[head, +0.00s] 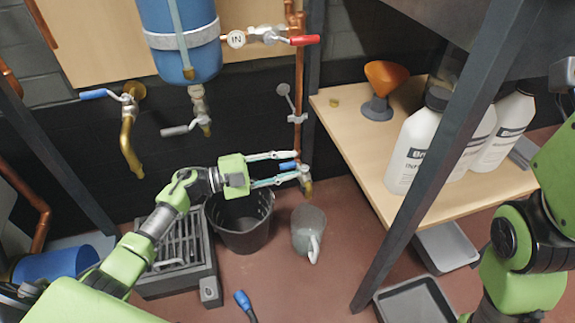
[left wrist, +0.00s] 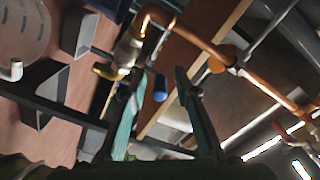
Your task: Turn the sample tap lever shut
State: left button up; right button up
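The sample tap (head: 305,178) is at the low end of the thin copper pipe, with a brass spout pointing down. Its blue lever (head: 288,165) points left from the tap body, roughly level. My left gripper (head: 294,165) is open, with one finger above the lever and one below it. In the left wrist view the blue lever (left wrist: 160,87) shows between the two parted fingers (left wrist: 160,95), with a gap on each side. The tap body (left wrist: 127,52) is beyond the fingers there. My right arm shows at the right edge, but its gripper is out of view.
A black bucket (head: 241,230) and a grey jug (head: 308,232) stand below the tap. A red-handled valve (head: 303,40) is above, and another blue-handled tap (head: 128,100) is at left. A dark post (head: 440,130) and a shelf with white bottles (head: 415,150) are at right.

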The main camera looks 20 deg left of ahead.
pick_arm(q)
jog(key=v, duration=0.7)
jog(key=shift+a, duration=0.2)
jog(key=shift+s+f, duration=0.1)
jog(key=shift+s, duration=0.05)
